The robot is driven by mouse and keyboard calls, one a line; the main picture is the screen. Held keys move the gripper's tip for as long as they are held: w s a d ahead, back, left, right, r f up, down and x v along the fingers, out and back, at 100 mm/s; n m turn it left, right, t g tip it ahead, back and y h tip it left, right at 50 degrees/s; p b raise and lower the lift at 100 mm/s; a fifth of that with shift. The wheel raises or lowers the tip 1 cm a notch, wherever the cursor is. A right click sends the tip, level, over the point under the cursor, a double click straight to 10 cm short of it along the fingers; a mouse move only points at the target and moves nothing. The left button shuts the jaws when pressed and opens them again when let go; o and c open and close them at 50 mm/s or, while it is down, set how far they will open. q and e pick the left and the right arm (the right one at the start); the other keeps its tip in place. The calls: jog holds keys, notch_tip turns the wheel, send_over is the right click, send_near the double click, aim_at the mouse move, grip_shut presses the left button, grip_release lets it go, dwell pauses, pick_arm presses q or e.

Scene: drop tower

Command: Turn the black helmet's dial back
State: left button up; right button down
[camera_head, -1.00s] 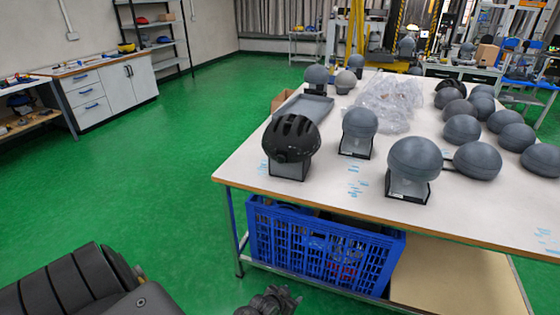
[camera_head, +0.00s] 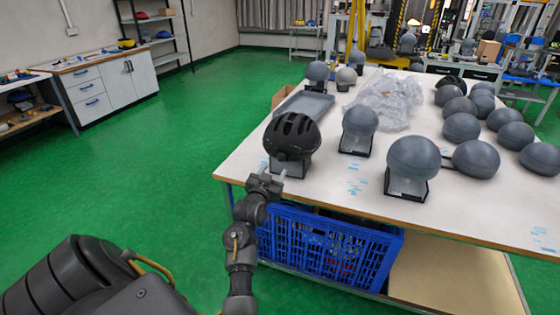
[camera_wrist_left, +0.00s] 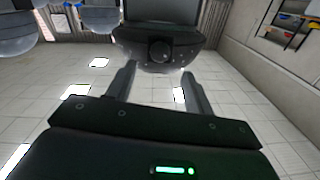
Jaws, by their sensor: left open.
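The black helmet (camera_head: 292,132) sits on a head form on a small stand at the table's near left corner. In the left wrist view, the helmet's dark rim (camera_wrist_left: 192,45) is at the top, with the round black dial (camera_wrist_left: 160,51) at its middle. My left gripper (camera_head: 272,171) is open and empty, just in front of and below the helmet in the head view. In the left wrist view its two fingers (camera_wrist_left: 158,75) stand apart, with the dial beyond the gap between their tips. I see no contact. My right gripper is not in view.
The white table (camera_head: 325,196) bears several grey head forms (camera_head: 413,160), some on stands, to the right of the helmet. A grey tray (camera_head: 304,106) and clear plastic wrap (camera_head: 385,98) lie behind. A blue crate (camera_head: 330,248) is under the table. Green floor at left is free.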

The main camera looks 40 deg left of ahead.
aim_at(281, 159)
pick_arm(q)
jog(key=x, duration=0.7)
jog(key=shift+w+a+p, duration=0.1)
jog(key=shift+w+p, duration=0.2)
jog(key=shift+w, duration=0.05)
jog(key=c, duration=1)
